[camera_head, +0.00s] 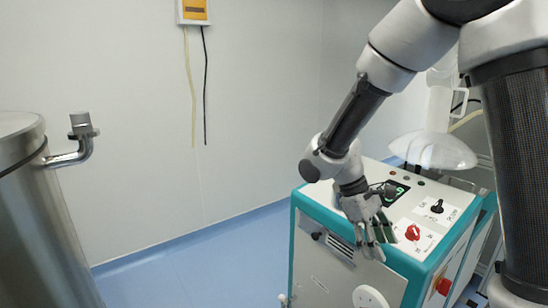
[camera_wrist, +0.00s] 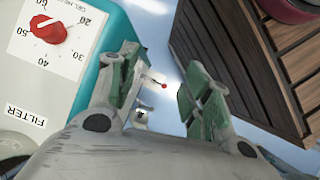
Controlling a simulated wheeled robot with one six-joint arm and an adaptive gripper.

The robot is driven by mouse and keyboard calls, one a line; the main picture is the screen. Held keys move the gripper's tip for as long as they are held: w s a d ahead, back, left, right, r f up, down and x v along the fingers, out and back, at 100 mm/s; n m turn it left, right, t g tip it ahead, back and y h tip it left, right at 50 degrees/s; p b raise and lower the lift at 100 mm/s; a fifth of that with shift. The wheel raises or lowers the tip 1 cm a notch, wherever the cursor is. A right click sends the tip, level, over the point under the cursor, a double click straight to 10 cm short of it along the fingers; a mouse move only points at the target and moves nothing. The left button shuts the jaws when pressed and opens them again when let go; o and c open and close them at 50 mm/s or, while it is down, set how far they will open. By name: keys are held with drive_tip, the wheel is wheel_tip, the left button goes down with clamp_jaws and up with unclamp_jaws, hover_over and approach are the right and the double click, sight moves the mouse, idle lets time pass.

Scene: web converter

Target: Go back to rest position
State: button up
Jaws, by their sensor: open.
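My gripper (camera_head: 374,240) is in front of the near upper edge of a white and teal machine (camera_head: 333,200) in the head view, with my arm reaching down from the upper right. In the wrist view my gripper (camera_wrist: 160,82) has its two green-padded fingers spread apart with nothing between them. The machine's red knob (camera_head: 412,232) is just right of the gripper in the head view. The knob (camera_wrist: 48,28) sits on its numbered dial at the upper left of the wrist view. I cannot tell whether a finger touches the machine.
A steel tank (camera_head: 30,200) with a pipe fitting (camera_head: 75,150) stands at the left. A clear dome (camera_head: 432,150) stands behind the machine. A brown slatted box (camera_wrist: 245,60) is right of the fingers in the wrist view. Blue floor (camera_head: 200,265) is clear between tank and machine.

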drive_tip(key=s+d+r+m+t+y, duration=0.2)
drive_tip(key=s+d+r+m+t, duration=0.1)
drive_tip(key=s+d+r, duration=0.3)
drive_tip(key=s+d+r+m+t+y, duration=0.3)
drive_tip(key=s+d+r+m+t, duration=0.1)
drive_tip(key=r, duration=0.6)
drive_tip(key=shift+s+d+m, duration=0.9)
drive_tip(key=shift+s+d, duration=0.05)
drive_tip(key=shift+s, duration=0.15)
